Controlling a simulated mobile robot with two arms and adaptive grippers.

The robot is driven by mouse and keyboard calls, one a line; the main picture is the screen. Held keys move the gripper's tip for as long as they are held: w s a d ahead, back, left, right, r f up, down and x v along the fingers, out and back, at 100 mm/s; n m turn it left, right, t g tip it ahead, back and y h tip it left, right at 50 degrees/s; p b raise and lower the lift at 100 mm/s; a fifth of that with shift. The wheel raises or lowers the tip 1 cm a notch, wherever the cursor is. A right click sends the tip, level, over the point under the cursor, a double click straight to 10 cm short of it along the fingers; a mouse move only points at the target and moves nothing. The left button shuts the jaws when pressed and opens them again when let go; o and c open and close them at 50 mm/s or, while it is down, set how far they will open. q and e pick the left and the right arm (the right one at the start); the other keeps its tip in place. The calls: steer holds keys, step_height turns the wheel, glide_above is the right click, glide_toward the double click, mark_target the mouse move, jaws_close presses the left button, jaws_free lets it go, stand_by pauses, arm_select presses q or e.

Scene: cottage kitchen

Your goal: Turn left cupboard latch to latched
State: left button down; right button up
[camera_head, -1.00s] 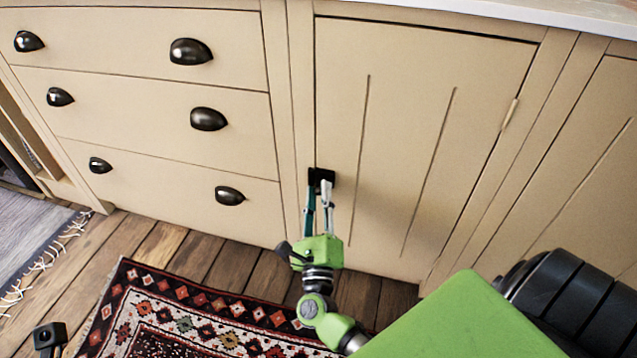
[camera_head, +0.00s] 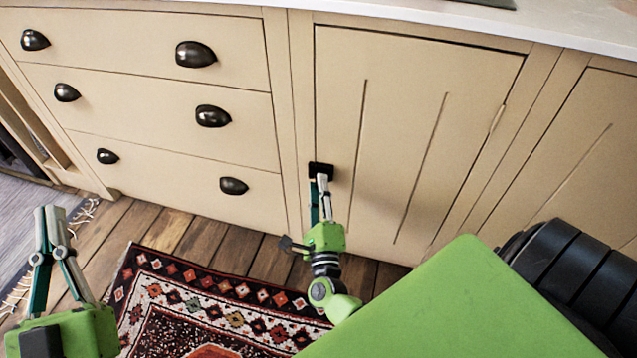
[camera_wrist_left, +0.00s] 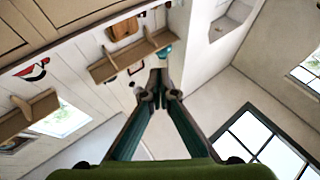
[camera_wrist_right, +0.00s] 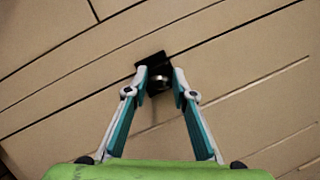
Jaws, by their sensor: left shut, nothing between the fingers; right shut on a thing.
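The cupboard latch (camera_head: 320,170) is a small black fitting at the left edge of the cream cupboard door (camera_head: 405,130). My right gripper (camera_head: 322,181) is at the latch, with its fingers shut on it. In the right wrist view the latch shows as a dark plate (camera_wrist_right: 151,64) with a rounded metal knob (camera_wrist_right: 158,80) between the fingertips. The fingers hide part of it, and I cannot tell its turn clearly. My left gripper (camera_head: 50,210) is raised at the lower left, away from the cupboard. Its fingertips meet with nothing between them in the left wrist view (camera_wrist_left: 158,75).
Drawers with black cup handles (camera_head: 213,116) stand left of the door. A patterned rug (camera_head: 215,310) lies on the wooden floor (camera_head: 180,225) in front. A pale worktop (camera_head: 560,25) runs above. The left wrist view shows wall shelves (camera_wrist_left: 130,55) and a window (camera_wrist_left: 265,140).

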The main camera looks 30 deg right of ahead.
arm_select(q)
step_height(320, 180, down, 17)
steer(key=a+g+y+p, duration=0.3)
steer(key=g, duration=0.6)
steer(key=s+a+f+g+y+p, duration=0.1)
steer(key=s+f+g+p, duration=0.1)
steer(key=s, duration=0.3)
steer(key=s+a+f+g+y+p, duration=0.1)
steer(key=s+a+f+g+p, duration=0.1)
steer(key=s+f+g, duration=0.2)
steer(key=s+a+f+n+g+p, duration=0.1)
steer(key=s+a+f+g, duration=0.1)
steer(key=s, duration=0.6)
steer(key=shift+f+g+y+p, duration=0.4)
steer(key=shift+f+g, duration=0.15)
steer(key=shift+g, duration=0.25)
arm_select(e)
steer(key=shift+n+g+y, duration=0.35)
steer(key=shift+n, duration=1.1)
steer(key=shift+n+g+y, duration=0.35)
steer(key=shift+n, duration=1.1)
arm_select(q)
steer(key=shift+a+f, duration=0.1)
steer(key=shift+f, duration=0.65)
